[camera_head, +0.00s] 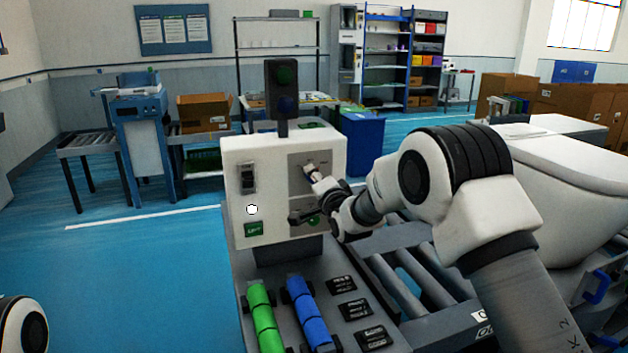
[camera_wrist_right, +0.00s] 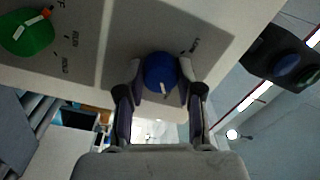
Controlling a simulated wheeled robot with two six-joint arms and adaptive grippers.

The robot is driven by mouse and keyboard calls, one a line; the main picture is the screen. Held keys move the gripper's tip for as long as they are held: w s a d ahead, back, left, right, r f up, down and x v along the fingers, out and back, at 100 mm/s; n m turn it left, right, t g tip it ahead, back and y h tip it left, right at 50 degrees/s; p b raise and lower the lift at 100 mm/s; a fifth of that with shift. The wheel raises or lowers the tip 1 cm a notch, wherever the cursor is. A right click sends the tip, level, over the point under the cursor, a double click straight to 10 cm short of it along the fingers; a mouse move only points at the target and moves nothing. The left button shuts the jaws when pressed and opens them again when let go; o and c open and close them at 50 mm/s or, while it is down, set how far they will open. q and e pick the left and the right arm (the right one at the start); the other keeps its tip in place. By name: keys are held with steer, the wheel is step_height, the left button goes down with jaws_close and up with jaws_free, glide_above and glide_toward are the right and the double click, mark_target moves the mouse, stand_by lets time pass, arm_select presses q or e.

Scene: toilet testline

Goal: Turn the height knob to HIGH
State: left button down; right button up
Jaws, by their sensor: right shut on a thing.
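A white control box (camera_head: 270,180) stands in the middle of the head view. Its grey panel carries a blue knob, clear in the right wrist view (camera_wrist_right: 160,72), and a green knob (camera_wrist_right: 27,35). In the head view the green knob (camera_head: 313,221) sits low on the panel. My right gripper (camera_head: 312,173) is at the upper part of the panel, with its fingers on both sides of the blue knob, shut on it. A white pointer on the blue knob points toward the bottom of the wrist view. My left gripper is not shown.
A black rocker switch (camera_head: 248,179) and a green label (camera_head: 253,229) are on the box's left part. A dark signal tower (camera_head: 283,95) rises above it. Green (camera_head: 263,318) and blue (camera_head: 309,312) cylinders lie in front. A white toilet (camera_head: 575,185) is at right.

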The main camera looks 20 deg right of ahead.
steer(key=o, duration=1.2)
steer(key=shift+d, duration=0.15)
steer(key=shift+c, duration=0.2)
steer(key=shift+s, duration=0.1)
steer(key=s, duration=1.2)
steer(key=shift+d+f, duration=0.2)
steer(key=shift+d, duration=0.15)
